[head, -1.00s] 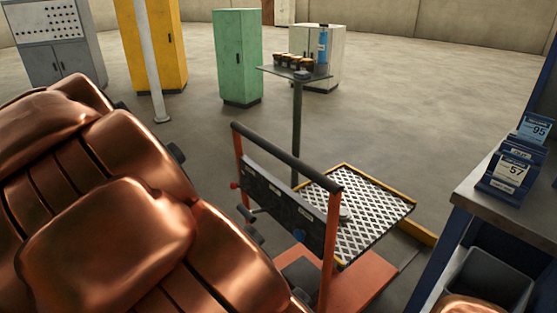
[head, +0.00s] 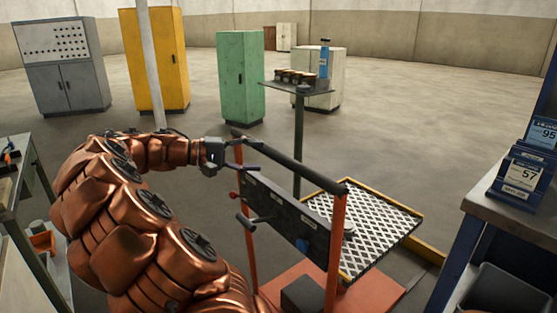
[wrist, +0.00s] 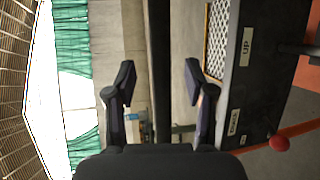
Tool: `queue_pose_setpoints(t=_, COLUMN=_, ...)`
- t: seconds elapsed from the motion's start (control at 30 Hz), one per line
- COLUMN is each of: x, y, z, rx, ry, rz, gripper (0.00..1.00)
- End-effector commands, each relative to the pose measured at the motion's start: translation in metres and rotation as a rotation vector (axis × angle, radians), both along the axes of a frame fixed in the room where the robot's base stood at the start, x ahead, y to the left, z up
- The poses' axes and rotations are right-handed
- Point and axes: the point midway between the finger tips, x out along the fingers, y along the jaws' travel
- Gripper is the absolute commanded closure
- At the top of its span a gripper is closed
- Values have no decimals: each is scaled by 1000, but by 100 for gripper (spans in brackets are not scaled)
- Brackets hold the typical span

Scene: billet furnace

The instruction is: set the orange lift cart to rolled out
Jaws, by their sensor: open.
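The orange lift cart (head: 338,235) stands in the centre right of the head view. It has orange uprights, a dark push bar (head: 300,167), a dark control panel (head: 285,215) and a diamond-plate platform (head: 365,228) with a yellow edge. My gripper (head: 243,155) is at the left end of the push bar. In the wrist view my gripper (wrist: 160,85) is open, its two fingers on either side of the dark bar (wrist: 160,45), with gaps showing. The panel (wrist: 262,65) beside it carries an "up" label, and a red knob (wrist: 279,142) shows below.
A small pole table (head: 295,85) with jars and a blue bottle stands behind the cart. A workbench (head: 500,205) with blue card holders is close on the right. Another bench (head: 12,190) is at the left. Cabinets line the back; open floor lies between.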

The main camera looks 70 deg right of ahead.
Motion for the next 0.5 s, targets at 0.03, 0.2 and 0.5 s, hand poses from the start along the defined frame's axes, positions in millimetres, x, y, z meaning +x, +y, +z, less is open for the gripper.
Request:
queue_pose_setpoints(t=0.03, x=-6, y=-3, z=-1, rx=0, ry=1, rz=-4, gripper=46)
queue_pose_setpoints(t=0.2, x=-26, y=-18, z=-6, rx=1, ry=0, rz=-6, gripper=46)
queue_pose_setpoints(t=0.5, x=-52, y=-37, z=-12, rx=4, ry=0, rz=-4, gripper=46)
